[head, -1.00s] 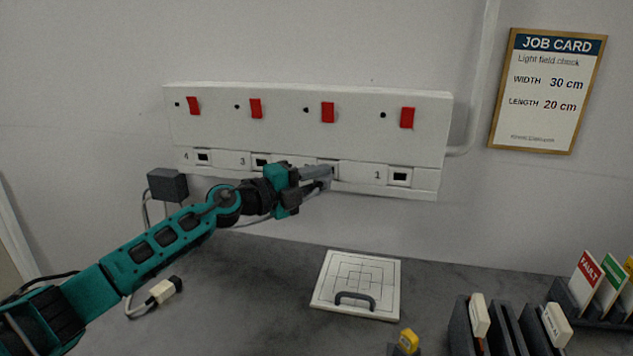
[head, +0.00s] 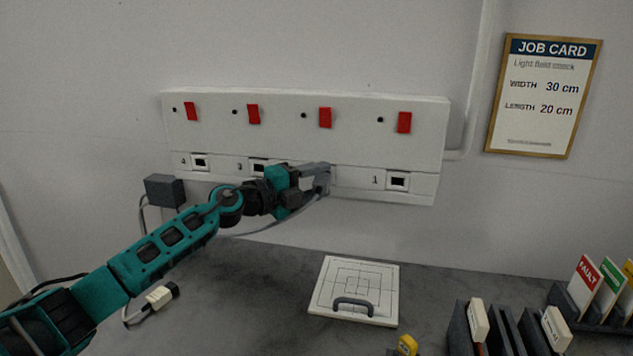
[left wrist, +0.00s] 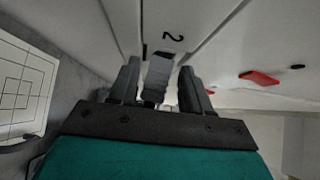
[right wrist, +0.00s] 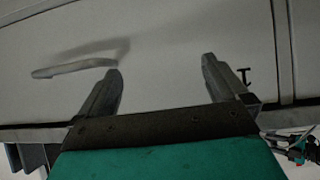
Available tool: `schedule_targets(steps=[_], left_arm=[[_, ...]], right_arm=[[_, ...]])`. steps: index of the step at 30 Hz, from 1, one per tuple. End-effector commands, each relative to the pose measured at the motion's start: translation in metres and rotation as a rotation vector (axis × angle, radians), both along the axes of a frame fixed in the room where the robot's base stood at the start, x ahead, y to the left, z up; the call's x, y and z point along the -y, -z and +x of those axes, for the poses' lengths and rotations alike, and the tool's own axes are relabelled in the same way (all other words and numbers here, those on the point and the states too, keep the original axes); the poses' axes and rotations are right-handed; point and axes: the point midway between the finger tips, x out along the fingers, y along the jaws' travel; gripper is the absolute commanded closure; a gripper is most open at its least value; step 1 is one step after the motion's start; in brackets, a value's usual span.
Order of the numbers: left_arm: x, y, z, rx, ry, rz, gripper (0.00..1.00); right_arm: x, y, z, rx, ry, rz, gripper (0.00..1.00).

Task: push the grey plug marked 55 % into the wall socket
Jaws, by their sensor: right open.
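The wall socket strip (head: 290,140) carries numbered outlets and red switches. A grey plug (left wrist: 158,72) stands end-on at the outlet marked 2, touching or partly in it; how deep it sits I cannot tell. Its marking does not show. In the head view the plug (head: 323,184) is partly behind the left fingers, its cable hanging down to the left. My left gripper (left wrist: 158,84) is at outlet 2, its fingers on both sides of the plug with a visible gap. My right gripper (right wrist: 162,75) is open and empty, before a pale surface; it is outside the head view.
A white plug (head: 160,297) with a cable lies on the grey counter (head: 250,290). A white gridded plate (head: 355,288) with a handle lies in the middle. Dark racks (head: 505,325) stand at the right.

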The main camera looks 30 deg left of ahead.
Motion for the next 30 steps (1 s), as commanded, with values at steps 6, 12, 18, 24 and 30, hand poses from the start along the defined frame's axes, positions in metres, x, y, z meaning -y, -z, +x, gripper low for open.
schedule_targets(steps=[6, 12, 18, 24, 30], left_arm=[[0.0, -0.002, 0.0, 0.005, -0.001, -0.002, 0.42], [0.0, -0.002, 0.0, 0.003, 0.0, -0.001, 0.42], [-0.005, 0.0, -0.008, 0.002, -0.001, 0.001, 0.42], [-0.021, 0.002, -0.036, 0.0, -0.002, 0.004, 0.42], [-0.035, 0.002, -0.064, 0.0, -0.001, 0.002, 0.42]], right_arm=[[0.0, 0.0, 0.0, 0.0, 0.0, 0.0, 0.0], [0.0, 0.0, 0.0, 0.0, 0.0, 0.0, 0.0], [0.0, 0.002, 0.0, 0.0, 0.0, 0.0, 0.0], [0.0, 0.007, 0.0, 0.0, 0.0, 0.0, 0.0], [0.0, 0.015, 0.0, 0.0, 0.0, 0.0, 0.0]])
